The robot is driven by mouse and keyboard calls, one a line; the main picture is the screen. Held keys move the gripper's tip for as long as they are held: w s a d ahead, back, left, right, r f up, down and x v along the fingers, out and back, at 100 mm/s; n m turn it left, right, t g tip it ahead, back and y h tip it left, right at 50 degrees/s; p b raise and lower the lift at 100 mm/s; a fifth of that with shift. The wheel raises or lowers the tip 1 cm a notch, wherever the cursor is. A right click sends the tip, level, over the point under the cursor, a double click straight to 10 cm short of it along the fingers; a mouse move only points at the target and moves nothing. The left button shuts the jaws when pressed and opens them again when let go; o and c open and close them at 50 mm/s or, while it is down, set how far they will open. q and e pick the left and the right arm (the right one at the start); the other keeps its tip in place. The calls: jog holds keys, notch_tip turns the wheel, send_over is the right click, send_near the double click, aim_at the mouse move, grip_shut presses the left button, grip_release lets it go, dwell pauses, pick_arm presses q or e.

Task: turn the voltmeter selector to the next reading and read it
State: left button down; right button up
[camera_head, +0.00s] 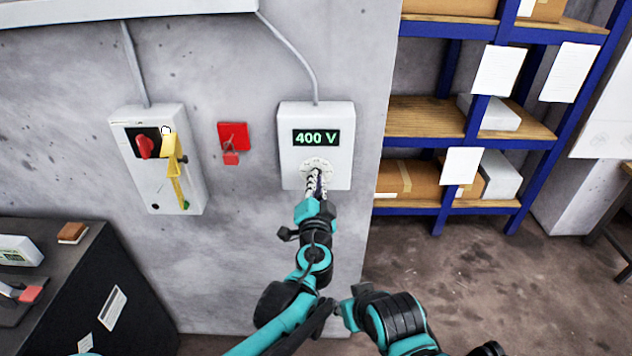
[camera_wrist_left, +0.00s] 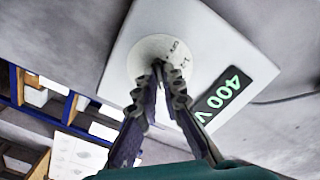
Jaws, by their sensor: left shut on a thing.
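The voltmeter is a white wall box (camera_head: 290,165) whose green display (camera_head: 317,138) reads 400 V. Its display also shows, tilted, in the left wrist view (camera_wrist_left: 224,97). The selector has a round pale dial (camera_head: 306,164) with small dark marks below the display. My left gripper (camera_head: 317,180) is at the dial with its fingers closed on the selector knob, which they hide. In the left wrist view the fingertips (camera_wrist_left: 165,72) meet at the dial's centre. My right gripper (camera_head: 332,314) is low, beside my left arm; its fingers are not clear.
A white switch box (camera_head: 180,195) with a red knob (camera_head: 145,146) and yellow tag (camera_head: 172,160) is left on the wall. A red wall piece (camera_head: 233,135) sits between the boxes. Blue shelving (camera_head: 450,105) stands right. A dark cabinet (camera_head: 125,275) stands lower left.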

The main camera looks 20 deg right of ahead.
pick_arm(q)
jog(key=shift+m, duration=4.3)
jog(key=c, duration=1.7)
grip_release()
